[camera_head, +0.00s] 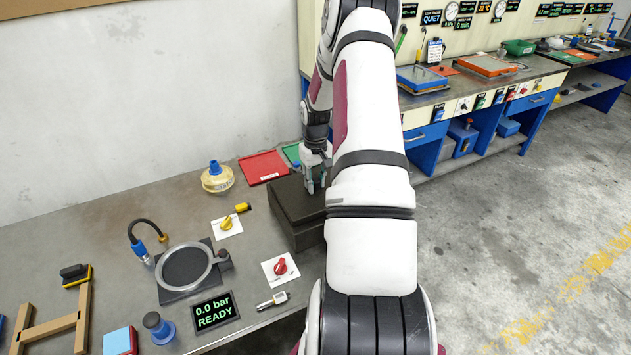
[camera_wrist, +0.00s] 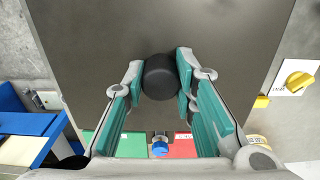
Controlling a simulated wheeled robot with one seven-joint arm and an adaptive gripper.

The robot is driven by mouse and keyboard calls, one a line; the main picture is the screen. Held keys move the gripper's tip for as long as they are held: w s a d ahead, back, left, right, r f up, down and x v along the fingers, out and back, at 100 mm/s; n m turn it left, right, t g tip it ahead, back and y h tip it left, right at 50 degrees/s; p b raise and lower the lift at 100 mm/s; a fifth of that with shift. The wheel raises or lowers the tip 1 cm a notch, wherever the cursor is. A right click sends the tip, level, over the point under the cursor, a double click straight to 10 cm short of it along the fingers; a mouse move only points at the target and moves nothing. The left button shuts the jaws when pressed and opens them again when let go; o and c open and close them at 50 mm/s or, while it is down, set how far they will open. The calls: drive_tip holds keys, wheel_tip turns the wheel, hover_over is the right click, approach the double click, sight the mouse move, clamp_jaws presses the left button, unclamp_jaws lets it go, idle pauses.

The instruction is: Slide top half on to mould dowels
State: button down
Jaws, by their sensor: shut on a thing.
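The mould is a dark grey block (camera_head: 287,200) on the bench, mostly left of my arm in the head view. Its flat top face (camera_wrist: 110,30) fills much of the wrist view. A round black knob (camera_wrist: 160,77) stands on this face. My gripper (camera_head: 316,184) is above the block, with its teal fingers (camera_wrist: 161,80) shut on the knob from both sides. My arm covers the block's right part in the head view. The dowels are hidden, and I cannot tell how the two halves sit against each other.
Red (camera_head: 263,167) and green (camera_head: 291,153) trays lie behind the block. A round ring fixture (camera_head: 185,268) and a READY display (camera_head: 215,311) are farther left.

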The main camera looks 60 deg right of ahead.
sight(316, 180)
drive_tip(key=c, duration=1.2)
unclamp_jaws()
wheel_tip(316, 180, up, 12)
drive_tip(key=shift+s, duration=0.1)
